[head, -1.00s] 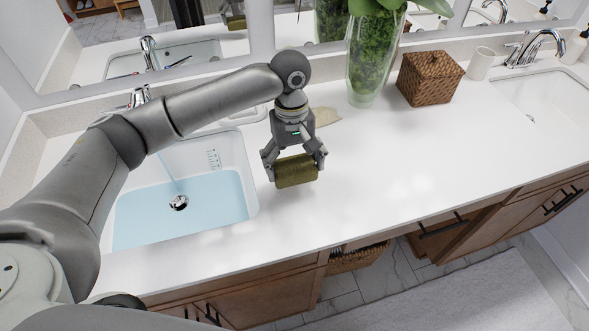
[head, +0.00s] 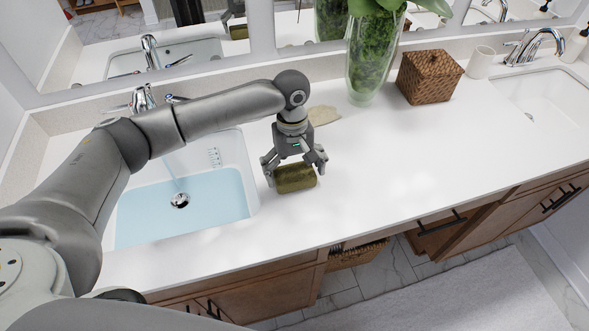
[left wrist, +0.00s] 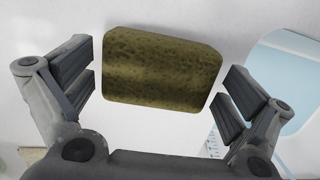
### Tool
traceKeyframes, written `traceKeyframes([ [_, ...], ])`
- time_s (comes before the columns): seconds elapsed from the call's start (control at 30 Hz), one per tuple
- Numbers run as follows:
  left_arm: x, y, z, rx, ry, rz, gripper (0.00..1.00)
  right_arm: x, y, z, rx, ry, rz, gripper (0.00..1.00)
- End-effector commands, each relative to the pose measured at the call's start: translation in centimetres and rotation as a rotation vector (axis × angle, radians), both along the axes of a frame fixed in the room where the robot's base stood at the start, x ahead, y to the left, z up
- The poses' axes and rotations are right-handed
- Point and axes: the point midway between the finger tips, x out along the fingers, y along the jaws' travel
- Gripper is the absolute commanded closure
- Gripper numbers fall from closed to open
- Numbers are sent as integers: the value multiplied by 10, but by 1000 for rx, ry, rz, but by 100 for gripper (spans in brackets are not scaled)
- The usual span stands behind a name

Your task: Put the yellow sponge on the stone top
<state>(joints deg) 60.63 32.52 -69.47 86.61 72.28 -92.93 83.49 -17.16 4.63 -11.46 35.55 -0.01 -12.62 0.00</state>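The yellow sponge (head: 296,181), dark olive-yellow here, lies on the white stone top (head: 410,165), just right of the left sink. My left gripper (head: 295,172) is directly above it with its fingers spread to either side. In the left wrist view the sponge (left wrist: 162,68) sits between the finger pads, with a gap on the left side and a narrow one on the right. My left gripper (left wrist: 160,88) is open there and not clamped on it. My right gripper is not in view.
The left sink (head: 180,205) holds blue water close beside the sponge. A glass vase with a plant (head: 368,65), a woven box (head: 429,77) and a white cup (head: 480,62) stand toward the back. A tan flat thing (head: 323,115) lies behind the gripper. The middle of the top is clear.

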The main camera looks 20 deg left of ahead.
Motion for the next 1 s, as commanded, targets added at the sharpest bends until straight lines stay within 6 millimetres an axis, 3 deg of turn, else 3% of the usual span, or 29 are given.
traceKeyframes([
  [0.27,0,0,1,1,-1,0,0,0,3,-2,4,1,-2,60],
  [0.37,2,0,11,-1,-2,-1,0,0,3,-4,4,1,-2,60],
  [0.8,11,6,98,-1,-2,0,0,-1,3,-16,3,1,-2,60],
  [1.0,12,7,118,-1,1,0,0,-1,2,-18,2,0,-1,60],
])
